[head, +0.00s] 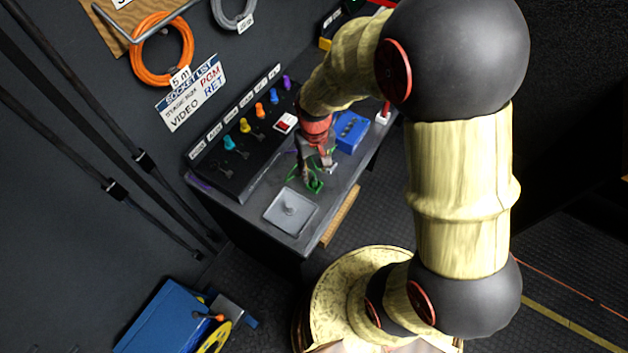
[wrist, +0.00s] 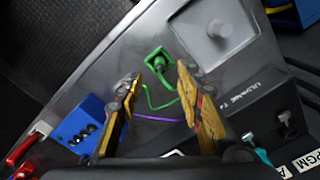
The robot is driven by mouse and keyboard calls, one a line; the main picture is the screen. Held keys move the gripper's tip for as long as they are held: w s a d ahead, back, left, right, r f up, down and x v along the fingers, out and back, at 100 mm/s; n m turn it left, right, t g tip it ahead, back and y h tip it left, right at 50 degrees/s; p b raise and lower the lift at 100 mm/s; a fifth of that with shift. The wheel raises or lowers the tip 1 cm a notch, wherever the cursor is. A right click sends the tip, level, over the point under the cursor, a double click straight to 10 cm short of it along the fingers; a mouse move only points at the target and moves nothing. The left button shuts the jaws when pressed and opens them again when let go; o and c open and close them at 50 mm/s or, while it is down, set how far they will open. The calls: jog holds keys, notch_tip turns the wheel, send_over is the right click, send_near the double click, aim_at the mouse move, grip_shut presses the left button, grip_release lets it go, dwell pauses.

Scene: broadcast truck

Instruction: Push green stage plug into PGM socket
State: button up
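The green stage plug (head: 314,186) lies on the grey bench top, with its thin green cable beside it. It also shows in the wrist view (wrist: 158,61), just beyond my fingertips and roughly between them. My gripper (head: 316,172) points down over the plug in the head view and partly covers it. In the wrist view my gripper (wrist: 157,80) is open, with nothing held between its yellow-and-black fingers. The PGM label (wrist: 289,124) is on the sloped black socket panel (head: 240,165), at lower right in the wrist view. I cannot tell clearly which opening is its socket.
Teal (head: 229,142), yellow (head: 245,125) and orange plugs (head: 260,110) line the panel. A grey square plate with a knob (head: 281,222) lies near the bench's front end. A blue box (head: 351,131) stands behind my gripper. A purple cable (wrist: 158,118) crosses the bench.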

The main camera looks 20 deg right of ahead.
aim_at(314, 177)
jog(key=shift+w+d+f, duration=0.1)
jog(key=shift+f, duration=0.35)
notch_tip(314, 177, down, 5)
jog(key=shift+w+r+b, duration=0.1)
jog(key=shift+w+b, duration=0.05)
jog(key=shift+b, duration=0.8)
jog(key=c, duration=0.3)
grip_shut()
